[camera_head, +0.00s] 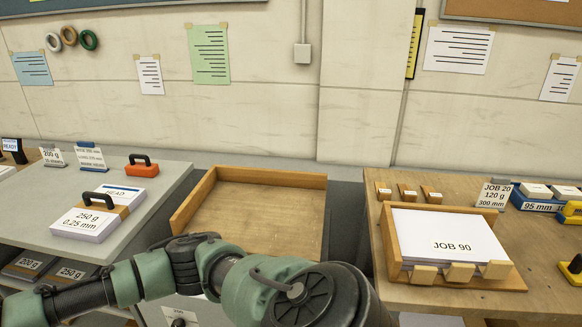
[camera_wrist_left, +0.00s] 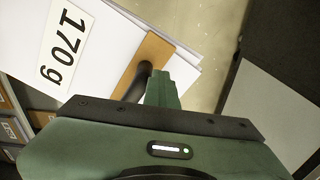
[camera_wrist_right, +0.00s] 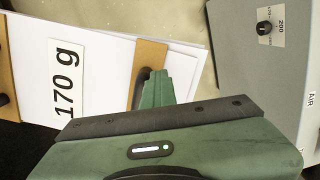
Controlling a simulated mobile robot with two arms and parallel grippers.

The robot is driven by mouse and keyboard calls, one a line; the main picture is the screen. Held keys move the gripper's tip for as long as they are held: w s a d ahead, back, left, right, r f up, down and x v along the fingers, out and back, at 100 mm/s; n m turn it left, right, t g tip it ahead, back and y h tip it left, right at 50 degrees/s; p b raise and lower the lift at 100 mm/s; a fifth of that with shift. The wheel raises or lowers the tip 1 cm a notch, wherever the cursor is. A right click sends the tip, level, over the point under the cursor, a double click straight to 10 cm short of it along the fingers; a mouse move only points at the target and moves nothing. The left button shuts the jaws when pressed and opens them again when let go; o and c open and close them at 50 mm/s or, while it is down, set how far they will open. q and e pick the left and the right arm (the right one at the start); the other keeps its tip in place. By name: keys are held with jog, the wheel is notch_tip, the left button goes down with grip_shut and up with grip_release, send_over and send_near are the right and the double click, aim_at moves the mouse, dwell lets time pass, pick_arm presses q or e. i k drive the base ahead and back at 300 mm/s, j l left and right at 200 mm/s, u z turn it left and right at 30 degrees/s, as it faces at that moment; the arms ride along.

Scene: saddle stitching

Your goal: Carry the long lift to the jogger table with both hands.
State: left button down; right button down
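The long lift is a white paper stack labelled 170 g, with a brown band and black handle near each end. It shows in the left wrist view (camera_wrist_left: 105,60) and the right wrist view (camera_wrist_right: 105,65); the head view does not show it. My left gripper (camera_wrist_left: 160,88) is shut at one handle (camera_wrist_left: 138,82). My right gripper (camera_wrist_right: 155,88) is shut at the other handle (camera_wrist_right: 140,88). The handles are partly hidden by the fingers. The jogger table, a wooden-rimmed tray (camera_head: 262,178) on a grey cabinet (camera_wrist_right: 270,75), stands empty ahead.
A wooden bench (camera_head: 420,297) at right bears the JOB 90 tray (camera_head: 390,245). One of my arms crosses the lower middle of the head view.

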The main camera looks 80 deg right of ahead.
aim_at(246, 239)
jog(key=z, duration=1.15)
jog(key=i+l+z, duration=0.1)
jog(key=z, duration=0.8)
jog(key=i, duration=0.9)
